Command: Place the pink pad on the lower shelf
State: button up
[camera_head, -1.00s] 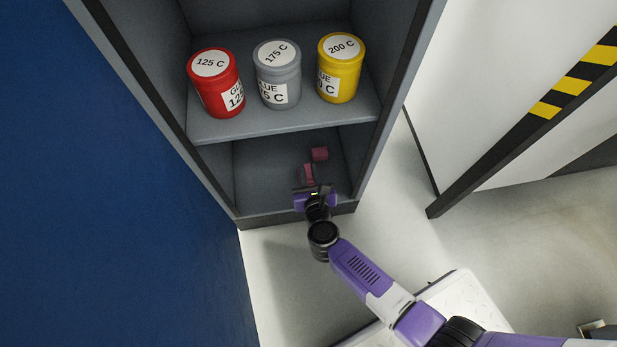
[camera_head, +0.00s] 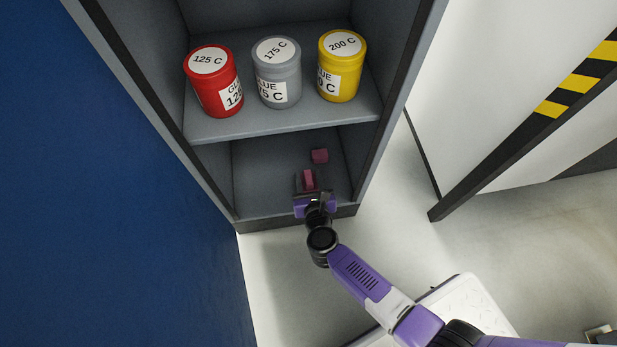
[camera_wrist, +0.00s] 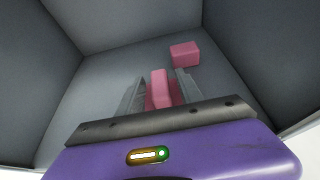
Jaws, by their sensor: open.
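One pink pad (camera_head: 308,179) is in the lower compartment of the grey cabinet, near its front. In the wrist view this pad (camera_wrist: 159,88) stands upright between the two fingers of my gripper (camera_wrist: 160,78). The fingers are apart, with a visible gap on the right side of the pad. Its lower end is partly hidden by my gripper, and I cannot tell exactly how it meets the lower shelf (camera_head: 265,180). A second pink block (camera_head: 319,156) rests on the lower shelf farther back and to the right; it also shows in the wrist view (camera_wrist: 185,54).
The upper shelf (camera_head: 240,128) carries a red can (camera_head: 213,82), a grey can (camera_head: 277,75) and a yellow can (camera_head: 342,68). It overhangs the lower compartment. Side walls bound the compartment closely. The left part of the lower shelf is clear.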

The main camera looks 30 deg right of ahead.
jog(key=shift+r, duration=0.15)
jog(key=p+v, duration=0.4)
jog(key=v, duration=0.8)
jog(key=shift+p, duration=0.35)
jog(key=s+d+r+m+t+y, duration=0.1)
jog(key=s+r+m+y, duration=0.1)
jog(key=s+r+m, duration=0.9)
jog(key=s+d+r+m+t+y, duration=0.1)
jog(key=s+d+r+m+y, duration=0.1)
jog(key=s+r+m, duration=1)
notch_tip(320, 180, up, 7)
jog(key=m, duration=0.9)
jog(key=shift+s+d, duration=0.25)
jog(key=shift+d, duration=0.1)
jog(key=shift+r, duration=0.15)
